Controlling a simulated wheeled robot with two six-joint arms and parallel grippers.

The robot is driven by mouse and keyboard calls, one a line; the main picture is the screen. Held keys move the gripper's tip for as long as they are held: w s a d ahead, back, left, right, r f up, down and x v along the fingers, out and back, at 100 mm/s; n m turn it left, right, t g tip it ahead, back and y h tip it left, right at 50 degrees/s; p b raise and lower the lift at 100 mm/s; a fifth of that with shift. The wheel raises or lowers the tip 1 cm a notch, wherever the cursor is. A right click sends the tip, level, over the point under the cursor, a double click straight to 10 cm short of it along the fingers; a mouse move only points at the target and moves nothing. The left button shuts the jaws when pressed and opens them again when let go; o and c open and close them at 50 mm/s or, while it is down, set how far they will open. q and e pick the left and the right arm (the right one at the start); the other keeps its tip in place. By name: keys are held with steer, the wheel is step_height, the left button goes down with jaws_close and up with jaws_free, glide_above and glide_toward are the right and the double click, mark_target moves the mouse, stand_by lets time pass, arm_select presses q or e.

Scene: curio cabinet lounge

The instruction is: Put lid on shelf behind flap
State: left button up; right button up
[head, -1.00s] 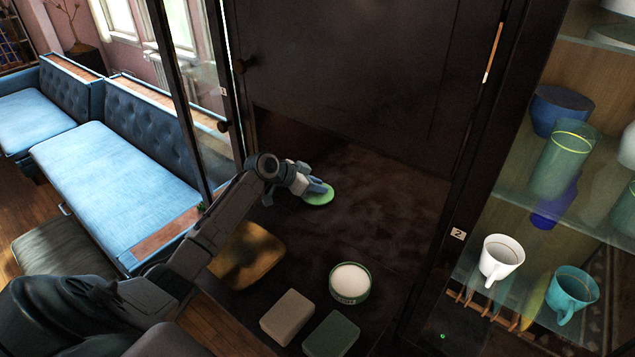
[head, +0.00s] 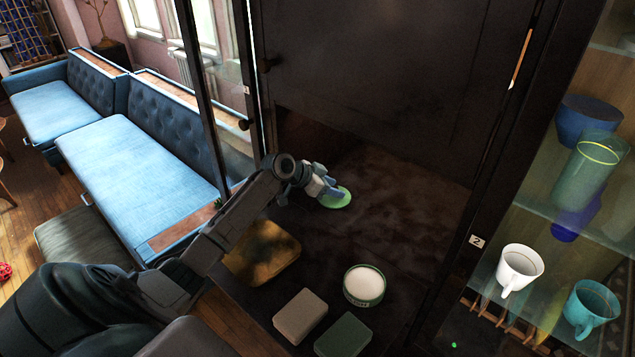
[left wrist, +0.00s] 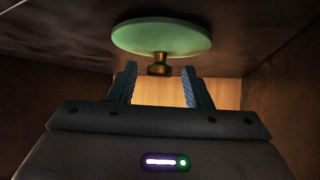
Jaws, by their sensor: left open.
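The lid (head: 338,198) is a pale green disc lying on the dark shelf floor (head: 400,215), inside the opening below the dark flap (head: 370,70). In the left wrist view the lid (left wrist: 162,36) lies flat against the dark surface at the top of the picture, with its small brass-coloured knob (left wrist: 159,66) pointing down. My left gripper (left wrist: 160,72) is open, with its blue fingers on either side of the knob and gaps to both. In the head view my left gripper (head: 323,190) is beside the lid and hides part of it. My right gripper is not in view.
A round tin with a white top (head: 364,285), a beige block (head: 300,316), a dark green block (head: 343,335) and a brownish-yellow piece (head: 262,252) stand in front of the opening. Glass shelves with cups (head: 521,268) are at the right. A blue sofa (head: 140,180) is at the left.

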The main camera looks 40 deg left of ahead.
arm_select(q)
steer(key=b+v, duration=0.4)
steer(key=v, duration=0.5)
steer(key=shift+s+a+f+b, duration=0.15)
steer(key=shift+b, duration=0.25)
steer(key=shift+b+v, duration=0.35)
steer(key=shift+v, duration=0.7)
